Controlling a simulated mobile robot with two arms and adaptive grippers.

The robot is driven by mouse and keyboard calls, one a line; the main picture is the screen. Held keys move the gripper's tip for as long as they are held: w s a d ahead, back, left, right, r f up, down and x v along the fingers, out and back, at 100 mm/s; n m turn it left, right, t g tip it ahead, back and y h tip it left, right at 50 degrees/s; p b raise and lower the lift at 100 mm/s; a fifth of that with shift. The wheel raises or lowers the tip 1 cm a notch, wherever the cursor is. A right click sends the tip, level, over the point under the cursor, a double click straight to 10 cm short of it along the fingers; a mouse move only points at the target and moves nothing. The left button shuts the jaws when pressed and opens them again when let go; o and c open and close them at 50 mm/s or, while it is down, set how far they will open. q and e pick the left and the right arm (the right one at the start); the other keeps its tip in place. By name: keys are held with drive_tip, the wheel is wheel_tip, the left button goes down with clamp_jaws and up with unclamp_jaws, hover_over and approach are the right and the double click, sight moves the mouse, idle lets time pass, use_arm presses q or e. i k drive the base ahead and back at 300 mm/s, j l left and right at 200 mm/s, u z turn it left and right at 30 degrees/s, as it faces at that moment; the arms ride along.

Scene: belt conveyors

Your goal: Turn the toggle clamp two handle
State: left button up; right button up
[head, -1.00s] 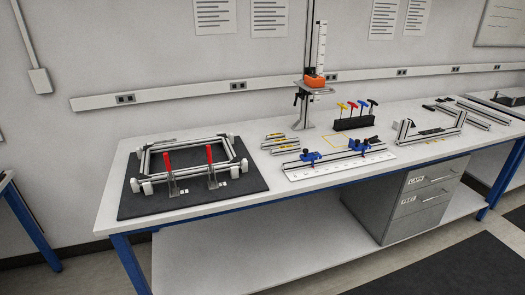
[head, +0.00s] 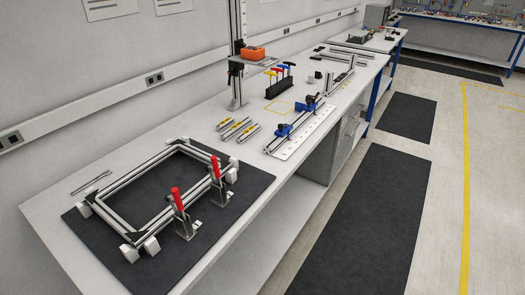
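Two toggle clamps with upright red handles stand at the front side of a rectangular aluminium frame. The nearer, left clamp (head: 178,199) and the farther, right clamp (head: 215,168) look alike, and I cannot read which one is number two. The frame (head: 113,187) has pale blocks at its corners and rests on a black mat (head: 190,252) on the workbench. Both handles point up. Neither of my grippers shows in the head view.
The workbench (head: 62,253) runs away to the upper right along the wall. Beyond the mat lie small yellow-marked parts (head: 237,128), a ruled rail with blue clamps (head: 284,131), a T-handle key rack (head: 279,86) and a post with an orange part (head: 252,52).

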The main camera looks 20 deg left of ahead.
sight(214, 160)
drive_tip(key=k+j, duration=0.1)
drive_tip(key=j, duration=0.25)
drive_tip(key=k+j, duration=0.1)
drive_tip(key=j, duration=0.25)
drive_tip(key=k+j, duration=0.1)
drive_tip(key=j, duration=0.25)
drive_tip(key=k+j, duration=0.15)
drive_tip(key=j, duration=0.2)
drive_tip(key=k+j, duration=0.1)
drive_tip(key=j, duration=0.25)
